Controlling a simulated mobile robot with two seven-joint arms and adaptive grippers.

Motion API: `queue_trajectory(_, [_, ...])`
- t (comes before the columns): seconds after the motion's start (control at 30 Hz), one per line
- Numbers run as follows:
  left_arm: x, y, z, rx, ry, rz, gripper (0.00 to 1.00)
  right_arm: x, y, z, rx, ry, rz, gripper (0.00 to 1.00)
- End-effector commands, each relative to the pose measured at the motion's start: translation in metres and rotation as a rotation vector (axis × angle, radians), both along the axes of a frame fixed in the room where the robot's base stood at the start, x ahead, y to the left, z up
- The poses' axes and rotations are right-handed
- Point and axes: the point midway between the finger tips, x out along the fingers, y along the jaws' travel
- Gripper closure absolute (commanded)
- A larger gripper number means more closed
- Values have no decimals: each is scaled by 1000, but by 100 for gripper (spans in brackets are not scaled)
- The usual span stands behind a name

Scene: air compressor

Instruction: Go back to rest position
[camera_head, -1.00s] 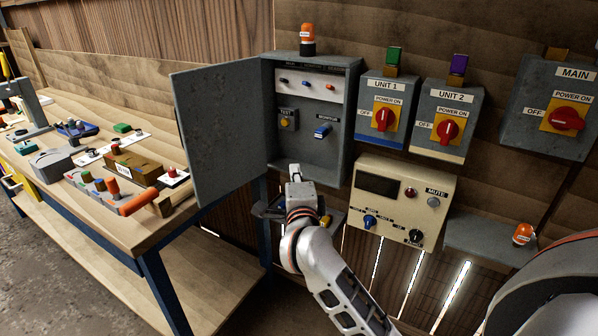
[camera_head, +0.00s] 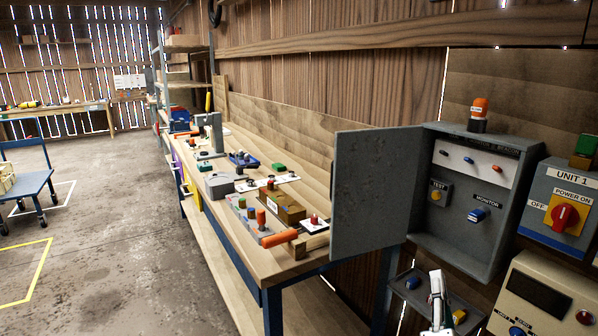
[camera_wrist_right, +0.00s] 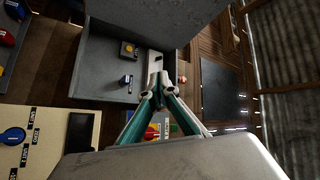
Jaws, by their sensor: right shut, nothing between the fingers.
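My right gripper (camera_head: 436,285) is at the bottom right of the head view, below the open grey control box (camera_head: 465,232) and by a small grey shelf. Its fingers are together and empty. In the right wrist view the closed fingertips (camera_wrist_right: 156,62) point toward the box's interior, apart from the blue monitor knob (camera_wrist_right: 126,80) and the test button (camera_wrist_right: 128,48). My left gripper is in neither view.
The Unit 1 switch box (camera_head: 560,210) and a beige panel (camera_head: 535,290) are at the right.

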Motion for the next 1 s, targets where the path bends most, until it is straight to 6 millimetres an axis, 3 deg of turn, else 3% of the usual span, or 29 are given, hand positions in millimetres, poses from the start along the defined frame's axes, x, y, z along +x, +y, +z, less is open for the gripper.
queue_trajectory(0.17, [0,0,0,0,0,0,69,-33,60,-74,-357,130,152,100])
queue_trajectory(0.3, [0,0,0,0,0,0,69,-69,98,-155,-610,300,285,100])
queue_trajectory(0.43, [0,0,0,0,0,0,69,-111,112,-233,-807,480,389,100])
queue_trajectory(0.6, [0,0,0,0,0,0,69,-167,106,-314,-1005,699,476,100])
queue_trajectory(0.7, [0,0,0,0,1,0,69,-191,98,-342,-1080,789,501,100])
queue_trajectory(0.8, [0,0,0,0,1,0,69,-206,92,-358,-1125,842,513,100])
queue_trajectory(1.0, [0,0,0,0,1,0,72,-212,89,-364,-1144,865,516,100])
